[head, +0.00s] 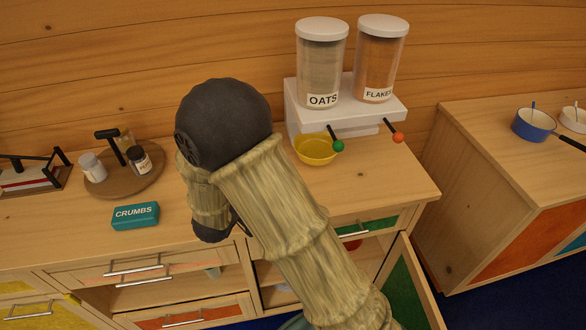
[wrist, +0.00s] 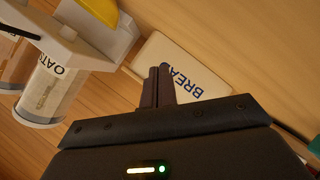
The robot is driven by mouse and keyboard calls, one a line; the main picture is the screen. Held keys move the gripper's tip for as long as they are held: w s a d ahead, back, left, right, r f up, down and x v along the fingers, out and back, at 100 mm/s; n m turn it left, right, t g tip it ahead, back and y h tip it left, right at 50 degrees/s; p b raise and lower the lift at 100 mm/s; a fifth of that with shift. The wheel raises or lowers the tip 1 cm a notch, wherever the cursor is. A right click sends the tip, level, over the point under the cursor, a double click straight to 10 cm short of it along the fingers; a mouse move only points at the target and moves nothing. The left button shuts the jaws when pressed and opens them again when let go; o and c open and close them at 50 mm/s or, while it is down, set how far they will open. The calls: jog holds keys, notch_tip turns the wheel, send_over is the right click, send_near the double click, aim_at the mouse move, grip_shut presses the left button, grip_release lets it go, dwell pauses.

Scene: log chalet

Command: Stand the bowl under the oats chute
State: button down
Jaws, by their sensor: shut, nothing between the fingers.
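The yellow bowl (head: 314,152) stands upright on the counter, just below the front edge of the white dispenser (head: 350,118), on its OATS side. The OATS container (head: 320,62) is above and slightly behind it, and the green-knobbed lever (head: 337,146) overlaps its right rim. The chute mouth itself is hidden. The bowl's edge also shows at the top of the wrist view (wrist: 102,9). My gripper (wrist: 163,72) is shut and empty, apart from the bowl, with its fingertips in front of a white box lettered BREA (wrist: 190,75). In the head view my arm hides the fingers.
The FLAKES container (head: 381,60) and its orange-knobbed lever (head: 397,137) are at the right of the dispenser. A teal CRUMBS box (head: 135,216) and a round wooden board (head: 132,176) with jars are on the left. An open door (head: 408,285) juts out below the counter.

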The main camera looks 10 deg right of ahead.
jog(key=s+f+n+h, duration=0.1)
jog(key=s+h, duration=0.1)
jog(key=s+a+f+n+t+h+b, duration=0.1)
jog(key=s+h, duration=0.1)
jog(key=s+a+f+n+h+b, duration=0.1)
jog(key=h, duration=0.1)
jog(key=shift+s+a+f+t, duration=0.2)
jog(key=shift+s+f+t, duration=0.1)
jog(key=shift+s+f, duration=0.1)
jog(key=shift+s+r+h, duration=0.15)
jog(key=shift+s+h, duration=0.35)
jog(key=shift+s, duration=0.05)
jog(key=shift+w, duration=0.15)
jog(key=shift+w+d, duration=0.35)
jog(key=shift+d, duration=0.15)
send_near(299, 154)
jog(key=w, duration=0.4)
jog(key=shift+w+d+r+p, duration=0.1)
jog(key=shift+w+d+p, duration=0.05)
jog(key=shift+w+p, duration=0.25)
jog(key=d, duration=0.2)
jog(key=shift+d, duration=0.9)
